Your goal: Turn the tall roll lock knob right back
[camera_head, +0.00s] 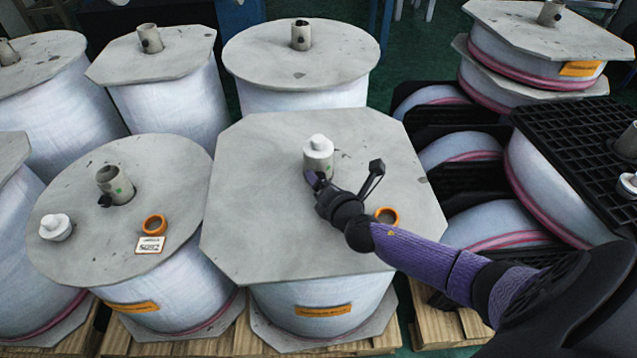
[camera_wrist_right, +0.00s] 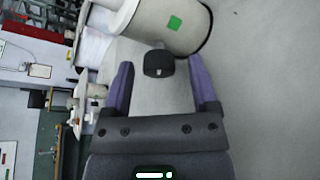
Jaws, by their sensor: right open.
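The roll (camera_head: 262,145) in the middle has a grey octagonal top board. A pale core tube (camera_head: 318,163) with a white cap (camera_head: 317,143) stands on it; the tube shows a green sticker in the right wrist view (camera_wrist_right: 174,23). A black lock knob (camera_wrist_right: 158,63) is beside the tube, between my right gripper's fingers, with gaps on both sides. In the head view I cannot make the knob out behind the gripper. My right gripper (camera_head: 343,174) is open at the near side of the tube. My left gripper is not in view.
An orange ring (camera_head: 387,216) lies on the middle board close to my right arm. The left roll's round board (camera_head: 80,190) holds a tube with a black knob (camera_head: 105,200), a white cap (camera_head: 55,227), an orange ring (camera_head: 155,224) and a tag (camera_head: 150,245). Other rolls stand close around.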

